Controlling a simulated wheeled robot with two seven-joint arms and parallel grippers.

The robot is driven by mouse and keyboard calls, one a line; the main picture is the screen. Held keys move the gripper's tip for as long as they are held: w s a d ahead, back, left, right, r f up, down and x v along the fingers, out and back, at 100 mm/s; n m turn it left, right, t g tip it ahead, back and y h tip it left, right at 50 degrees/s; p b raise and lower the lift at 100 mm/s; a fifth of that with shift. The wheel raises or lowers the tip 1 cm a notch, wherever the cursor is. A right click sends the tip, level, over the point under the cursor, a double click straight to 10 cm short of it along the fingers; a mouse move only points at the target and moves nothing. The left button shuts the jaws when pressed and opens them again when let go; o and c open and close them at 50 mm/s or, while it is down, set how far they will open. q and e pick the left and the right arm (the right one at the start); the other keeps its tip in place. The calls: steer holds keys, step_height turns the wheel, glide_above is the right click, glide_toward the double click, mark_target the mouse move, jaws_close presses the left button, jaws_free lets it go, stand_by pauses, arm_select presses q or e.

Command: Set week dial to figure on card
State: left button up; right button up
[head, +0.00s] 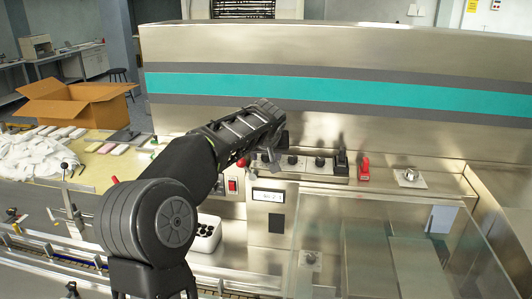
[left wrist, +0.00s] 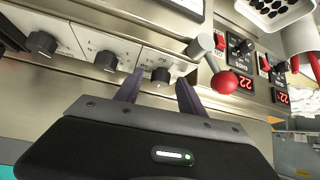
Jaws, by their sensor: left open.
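A row of black dials on a pale panel runs across the steel machine face. In the left wrist view I see a left dial (left wrist: 41,43), a middle dial (left wrist: 106,60) and a right dial (left wrist: 160,75). My left gripper (left wrist: 160,82) is open, its two dark fingers pointing at the right dial, one to each side of it in the picture. I cannot tell whether they touch it. In the head view my left gripper (head: 279,146) hides part of the row. A small white display or card (head: 268,196) sits below the row; its figure is too small to read surely.
A lever with a red ball (left wrist: 223,85) stands close beside the right finger. Red number displays (left wrist: 245,83) lie beyond it. A red-handled part (head: 364,168) and a clear cover (head: 390,245) are right of the dials. An open cardboard box (head: 75,105) stands far left.

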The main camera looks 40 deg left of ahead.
arm_select(q)
steer(key=shift+c, duration=0.4)
jaws_close()
